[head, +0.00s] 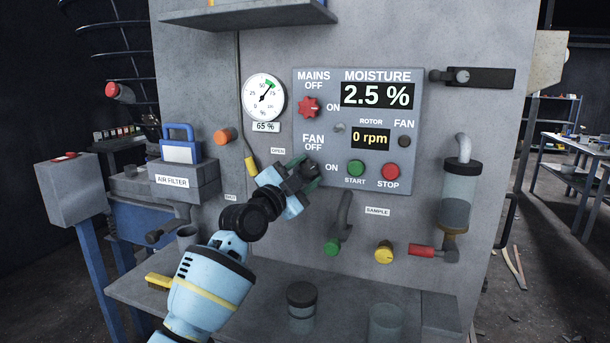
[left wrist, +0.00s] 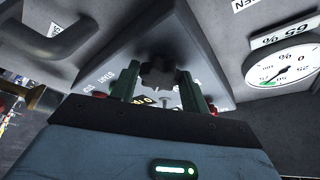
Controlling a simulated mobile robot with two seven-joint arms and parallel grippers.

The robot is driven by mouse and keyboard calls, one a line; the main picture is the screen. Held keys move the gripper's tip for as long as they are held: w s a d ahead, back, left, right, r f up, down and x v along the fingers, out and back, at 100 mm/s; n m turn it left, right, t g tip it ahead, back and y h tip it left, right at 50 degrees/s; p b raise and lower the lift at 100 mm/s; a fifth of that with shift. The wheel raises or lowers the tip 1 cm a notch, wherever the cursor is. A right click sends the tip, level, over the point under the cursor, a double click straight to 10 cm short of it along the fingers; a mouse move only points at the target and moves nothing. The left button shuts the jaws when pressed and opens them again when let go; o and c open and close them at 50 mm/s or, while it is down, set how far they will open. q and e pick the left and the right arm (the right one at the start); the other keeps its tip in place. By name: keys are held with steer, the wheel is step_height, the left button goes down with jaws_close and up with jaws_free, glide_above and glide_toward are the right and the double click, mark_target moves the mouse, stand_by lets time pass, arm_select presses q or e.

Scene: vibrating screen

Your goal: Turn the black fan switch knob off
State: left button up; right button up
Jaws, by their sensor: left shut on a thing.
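The black fan switch knob (head: 315,168) sits on the grey control panel (head: 330,190), between the labels FAN OFF and ON, and is partly hidden by my left gripper (head: 308,170). In the left wrist view the lobed knob (left wrist: 158,74) lies between the two green fingers of my left gripper (left wrist: 158,88). The gripper is shut on the knob. I cannot tell which label the knob points to. The small fan lamp (head: 404,141) looks dark. My right gripper is not in view.
The red mains knob (head: 308,107) is just above. The green start button (head: 356,168) and red stop button (head: 390,171) are to the right. The display (head: 370,139) reads 0 rpm. A grey pipe with a green handle (head: 333,247) sticks out below the panel.

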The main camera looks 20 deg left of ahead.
arm_select(q)
steer(key=n+t+y, duration=0.1)
steer(key=n, duration=0.2)
steer(key=shift+d+n+p, duration=0.1)
steer(key=shift+n+p, duration=0.25)
steer(key=shift+n, duration=0.05)
steer(key=n+t+y+p, duration=0.1)
steer(key=n+y, duration=0.1)
steer(key=n, duration=0.2)
steer(key=shift+d+r+n, duration=0.1)
steer(key=shift+r+n, duration=0.05)
steer(key=shift+n, duration=0.25)
steer(key=n+y+p, duration=0.1)
steer(key=n+y, duration=0.1)
steer(key=n, duration=0.1)
steer(key=shift+t, duration=0.4)
steer(key=shift+d+f+n+y+p, duration=0.15)
steer(key=shift+n+y+p, duration=0.35)
steer(key=shift+n, duration=0.5)
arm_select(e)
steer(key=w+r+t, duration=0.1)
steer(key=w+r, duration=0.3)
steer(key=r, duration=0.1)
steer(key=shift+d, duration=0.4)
arm_select(q)
steer(key=shift+f+n, duration=0.15)
steer(key=shift+n, duration=0.25)
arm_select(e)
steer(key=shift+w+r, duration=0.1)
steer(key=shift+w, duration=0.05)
